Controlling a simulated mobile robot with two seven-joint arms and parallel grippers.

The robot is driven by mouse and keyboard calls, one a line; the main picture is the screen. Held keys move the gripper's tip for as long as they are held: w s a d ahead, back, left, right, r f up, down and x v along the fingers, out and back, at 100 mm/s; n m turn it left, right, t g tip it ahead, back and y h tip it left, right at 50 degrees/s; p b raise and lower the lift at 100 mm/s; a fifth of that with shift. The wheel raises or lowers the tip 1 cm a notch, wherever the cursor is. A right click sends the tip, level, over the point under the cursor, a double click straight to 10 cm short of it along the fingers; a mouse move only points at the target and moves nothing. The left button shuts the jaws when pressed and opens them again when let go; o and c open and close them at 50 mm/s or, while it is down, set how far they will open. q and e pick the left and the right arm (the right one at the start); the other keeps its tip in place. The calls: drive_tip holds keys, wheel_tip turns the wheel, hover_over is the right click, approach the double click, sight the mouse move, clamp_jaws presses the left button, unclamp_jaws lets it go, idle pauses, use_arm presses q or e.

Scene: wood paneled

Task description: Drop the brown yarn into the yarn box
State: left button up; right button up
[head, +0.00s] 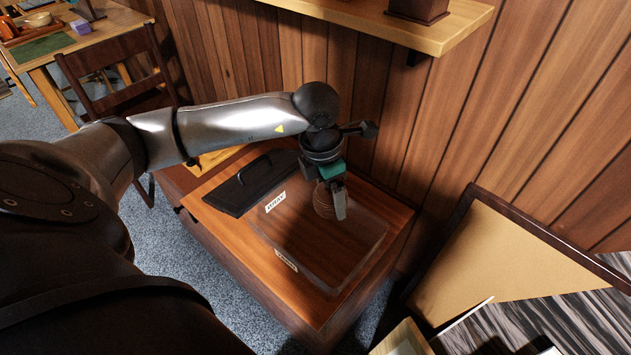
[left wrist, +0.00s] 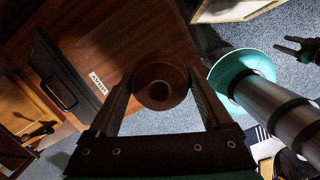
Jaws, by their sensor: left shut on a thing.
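My left gripper (head: 334,203) is shut on the brown yarn (head: 322,201), a round wound ball with a dark hole in its middle. In the left wrist view the yarn (left wrist: 160,84) sits between both fingers. The yarn box (head: 345,262) is clear, with white labels, and stands on a wooden chest. In the head view the yarn overlaps the back part of the box; I cannot tell whether it is above or below the rim. My right gripper (left wrist: 297,49) shows at the upper right of the left wrist view, its fingers apart and empty.
A black lid (head: 248,184) with a handle lies on the chest (head: 230,231), left of the box. A wood-panelled wall (head: 440,120) rises behind, with a shelf (head: 400,22) above. A framed board (head: 500,265) leans at the right. A chair (head: 115,75) stands at the left.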

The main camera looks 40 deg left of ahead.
use_arm(q)
drive_tip(key=w+a+f+n+y+b, duration=0.1)
drive_tip(key=w+a+f+n+b, duration=0.1)
drive_tip(key=n, duration=1.1)
drive_tip(key=a+f+b, duration=0.1)
drive_tip(key=a+b, duration=0.1)
drive_tip(key=a, duration=0.1)
drive_tip(key=shift+w+a+f+y, duration=0.15)
drive_tip(key=shift+a+f+y, duration=0.05)
drive_tip(key=shift+f+y, duration=0.2)
use_arm(e)
drive_tip(key=w, duration=0.2)
drive_tip(key=w+f, duration=0.1)
drive_tip(key=shift+w+f, duration=0.15)
drive_tip(key=shift+w, duration=0.2)
use_arm(q)
drive_tip(key=shift+r, duration=0.1)
wheel_tip(320, 180, down, 12)
drive_tip(key=b, duration=0.9)
use_arm(e)
drive_tip(key=w+a+r+t, duration=0.1)
drive_tip(key=w+r, duration=0.1)
drive_tip(key=r, duration=0.6)
drive_tip(key=w+a+r+t, duration=0.1)
drive_tip(key=w+r, duration=0.2)
drive_tip(key=r, duration=0.5)
drive_tip(key=shift+w+a+r+t, duration=0.25)
drive_tip(key=shift+w+a+t, duration=0.05)
drive_tip(key=shift+w, duration=0.05)
